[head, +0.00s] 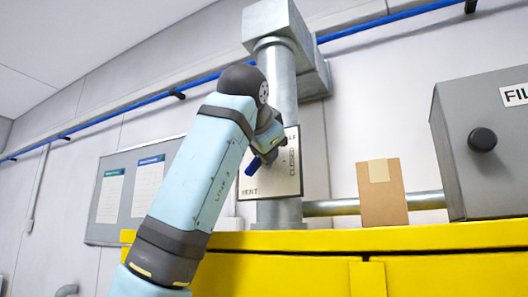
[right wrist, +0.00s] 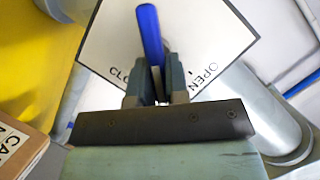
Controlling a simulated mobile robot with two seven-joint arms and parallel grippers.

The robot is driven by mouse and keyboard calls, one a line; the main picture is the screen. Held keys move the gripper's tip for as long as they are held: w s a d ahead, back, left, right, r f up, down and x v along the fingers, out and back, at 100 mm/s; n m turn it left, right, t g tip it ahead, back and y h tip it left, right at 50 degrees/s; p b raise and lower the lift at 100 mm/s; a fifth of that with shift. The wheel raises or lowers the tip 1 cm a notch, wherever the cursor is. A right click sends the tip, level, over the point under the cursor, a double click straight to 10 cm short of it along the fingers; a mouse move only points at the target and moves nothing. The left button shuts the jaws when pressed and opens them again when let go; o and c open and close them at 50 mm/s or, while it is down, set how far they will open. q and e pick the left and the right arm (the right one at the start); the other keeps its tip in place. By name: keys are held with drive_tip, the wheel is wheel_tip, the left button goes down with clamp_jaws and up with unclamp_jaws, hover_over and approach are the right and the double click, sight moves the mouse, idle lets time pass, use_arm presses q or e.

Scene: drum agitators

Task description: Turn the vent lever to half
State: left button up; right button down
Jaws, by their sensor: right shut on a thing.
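The vent lever has a blue handle (head: 253,166) and sits in front of a white square dial plate (head: 289,182) on the vertical grey duct. The plate reads VENT and CLOSED, with "LF" partly showing at its upper right. My right gripper (head: 266,148) is at the lever, its fingers partly hidden by my wrist. In the right wrist view, my right gripper (right wrist: 157,95) is shut on the blue lever (right wrist: 149,35), which sticks out beyond the fingers. The plate (right wrist: 110,40) behind shows "CLO" left and OPEN right; the gripper covers its middle. My left gripper is not in view.
A yellow cabinet (head: 460,238) runs below the duct (head: 276,75). A cardboard box (head: 382,205) and a grey cabinet (head: 470,170) with a black knob stand on it to the right. A notice board (head: 125,190) hangs at left. A blue pipe (head: 375,23) crosses the wall.

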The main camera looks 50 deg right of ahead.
idle(0.5)
drive_tip(key=c, duration=1.1)
unclamp_jaws()
drive_tip(key=shift+a, duration=0.1)
drive_tip(key=shift+s+a, duration=0.2)
drive_tip(key=shift+a, duration=0.05)
drive_tip(key=b+v, duration=0.3)
drive_tip(key=v, duration=1)
drive_tip(key=shift+s, duration=0.1)
